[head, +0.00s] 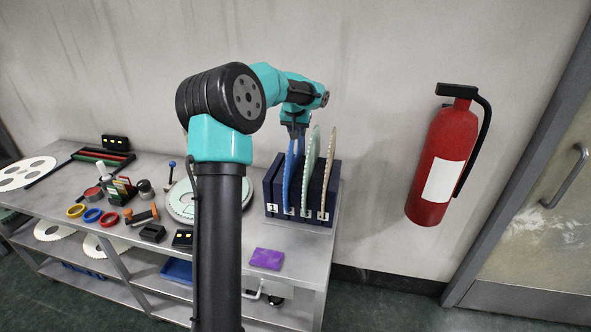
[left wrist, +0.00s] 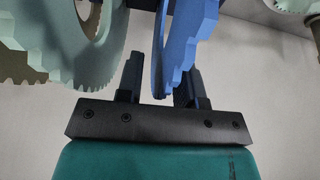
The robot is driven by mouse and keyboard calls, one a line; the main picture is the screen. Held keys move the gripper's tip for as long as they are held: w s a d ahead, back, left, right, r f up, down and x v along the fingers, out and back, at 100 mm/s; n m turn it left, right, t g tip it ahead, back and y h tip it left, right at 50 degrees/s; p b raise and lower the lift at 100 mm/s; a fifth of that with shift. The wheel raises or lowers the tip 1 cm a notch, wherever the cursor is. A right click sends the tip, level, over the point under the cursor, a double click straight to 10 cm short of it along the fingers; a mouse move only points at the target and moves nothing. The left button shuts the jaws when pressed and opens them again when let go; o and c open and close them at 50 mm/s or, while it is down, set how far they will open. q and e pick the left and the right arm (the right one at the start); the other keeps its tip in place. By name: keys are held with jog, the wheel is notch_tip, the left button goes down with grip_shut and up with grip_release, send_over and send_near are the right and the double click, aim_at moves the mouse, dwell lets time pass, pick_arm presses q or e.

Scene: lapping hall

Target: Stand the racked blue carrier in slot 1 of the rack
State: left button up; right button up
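The blue carrier (head: 289,176) is a thin toothed disc standing on edge in the dark navy rack (head: 272,188), seemingly in the second slot from the left. Slot 1, by the label "1" (head: 272,209), looks empty. My left gripper (head: 294,132) points down at the top of the blue carrier. In the left wrist view the blue carrier (left wrist: 183,45) rises between the two fingers (left wrist: 160,88), with a visible gap on its left side, so the gripper looks open. Contact on the right side is unclear. My right gripper is not in view.
A mint carrier (head: 309,160) and a tan carrier (head: 329,165) stand in the rack just right of the blue one. Coloured rings, small tools and a round plate crowd the bench (head: 130,235) to the left.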

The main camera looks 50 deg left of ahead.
pick_arm(q)
jog(key=shift+w+a+f, duration=0.1)
jog(key=shift+f, duration=0.25)
jog(key=shift+c, duration=0.3)
grip_shut()
jog(key=shift+r, duration=0.1)
dwell(1.0)
